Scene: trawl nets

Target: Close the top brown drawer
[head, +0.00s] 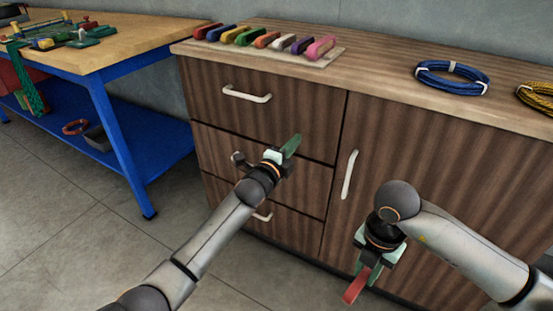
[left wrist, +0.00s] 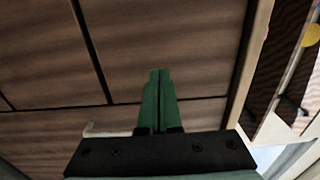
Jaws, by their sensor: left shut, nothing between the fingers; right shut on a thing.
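The top brown drawer (head: 295,104) is the upper left front of the wood-grain cabinet. It has a pale bar handle (head: 247,94) and looks flush with the cabinet front. My left gripper (head: 292,143) has green fingers that are shut and empty. It overlaps the lower right part of the drawer fronts in the head view; contact cannot be told. In the left wrist view its closed fingers (left wrist: 158,100) stand before brown panels with dark seams. My right gripper (head: 356,286) has red fingers, shut, low before the cabinet door; what it grips cannot be made out.
On the cabinet top (head: 390,62) lie a row of coloured handles on a board (head: 325,60), a blue coil (head: 452,78) and a yellow coil (head: 538,95). A blue-legged workbench (head: 115,52) stands at the left. The floor (head: 70,225) at front left is clear.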

